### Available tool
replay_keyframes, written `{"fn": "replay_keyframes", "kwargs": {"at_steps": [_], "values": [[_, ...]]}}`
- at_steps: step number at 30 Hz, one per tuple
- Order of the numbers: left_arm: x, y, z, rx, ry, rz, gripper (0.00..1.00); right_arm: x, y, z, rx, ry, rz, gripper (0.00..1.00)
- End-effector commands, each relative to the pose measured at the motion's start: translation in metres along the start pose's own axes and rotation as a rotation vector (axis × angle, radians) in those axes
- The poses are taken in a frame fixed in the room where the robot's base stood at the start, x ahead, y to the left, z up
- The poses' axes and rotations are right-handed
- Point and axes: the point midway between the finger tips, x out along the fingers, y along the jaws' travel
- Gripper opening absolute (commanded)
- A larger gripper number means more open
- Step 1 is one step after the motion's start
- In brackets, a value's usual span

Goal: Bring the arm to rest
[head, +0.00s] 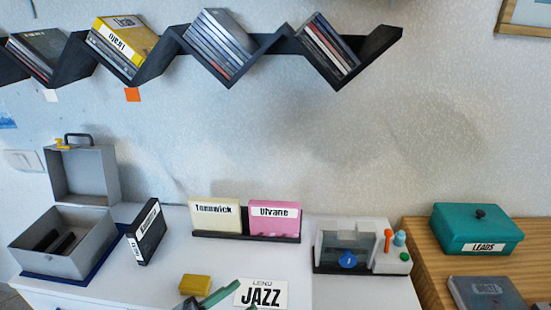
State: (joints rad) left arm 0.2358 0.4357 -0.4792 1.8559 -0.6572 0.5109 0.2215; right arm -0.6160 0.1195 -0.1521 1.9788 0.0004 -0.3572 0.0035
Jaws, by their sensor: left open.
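My left gripper (238,297) shows only in part at the bottom edge of the head view, as greenish finger parts. It is open, with nothing seen between its fingers. It is in front of the white JAZZ card (268,294), overlapping its lower left in the picture, and just right of a small yellow block (195,284). Whether it touches either I cannot tell. Most of the arm is out of frame. My right gripper is not in view.
A zigzag wall shelf (378,47) holds several discs. On the white table (175,240) are an open grey box (90,250), a dark case (146,232), a rack with cream (214,220) and pink (274,222) cases, and a clear device (345,240). A teal box (470,228) stands right.

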Motion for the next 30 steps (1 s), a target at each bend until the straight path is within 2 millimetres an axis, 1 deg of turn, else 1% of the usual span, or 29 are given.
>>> {"fn": "replay_keyframes", "kwargs": {"at_steps": [1, 5, 8, 10, 11, 12, 14, 15, 18, 21, 24, 27, 30], "values": [[-0.012, 0.007, 0.008, -0.074, -0.086, -0.056, 0.43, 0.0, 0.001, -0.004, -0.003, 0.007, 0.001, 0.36], [-0.051, 0.028, 0.033, -0.253, -0.32, -0.175, 0.43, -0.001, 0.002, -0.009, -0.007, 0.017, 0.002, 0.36], [-0.09, 0.053, 0.049, -0.393, -0.513, -0.242, 0.43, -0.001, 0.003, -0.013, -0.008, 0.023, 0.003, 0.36], [-0.122, 0.076, 0.057, -0.491, -0.651, -0.278, 0.43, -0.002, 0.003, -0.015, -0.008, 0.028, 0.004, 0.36], [-0.136, 0.087, 0.058, -0.536, -0.711, -0.291, 0.43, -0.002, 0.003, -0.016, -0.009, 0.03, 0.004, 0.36], [-0.156, 0.102, 0.059, -0.593, -0.792, -0.304, 0.43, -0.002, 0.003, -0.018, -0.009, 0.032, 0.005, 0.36], [-0.186, 0.125, 0.058, -0.679, -0.91, -0.319, 0.43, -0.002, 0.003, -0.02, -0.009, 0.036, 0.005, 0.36], [-0.204, 0.14, 0.055, -0.732, -0.981, -0.326, 0.43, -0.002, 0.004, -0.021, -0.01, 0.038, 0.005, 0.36], [-0.244, 0.173, 0.043, -0.846, -1.134, -0.332, 0.43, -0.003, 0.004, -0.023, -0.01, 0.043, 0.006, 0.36], [-0.272, 0.197, 0.03, -0.926, -1.239, -0.329, 0.43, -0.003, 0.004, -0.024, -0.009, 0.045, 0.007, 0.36], [-0.288, 0.21, 0.022, -0.973, -1.298, -0.327, 0.43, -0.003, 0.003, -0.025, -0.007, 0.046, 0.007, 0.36], [-0.295, 0.216, 0.018, -0.993, -1.323, -0.324, 0.43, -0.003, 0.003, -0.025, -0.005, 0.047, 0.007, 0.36], [-0.295, 0.216, 0.018, -0.995, -1.326, -0.323, 0.43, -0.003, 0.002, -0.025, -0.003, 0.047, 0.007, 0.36]]}}
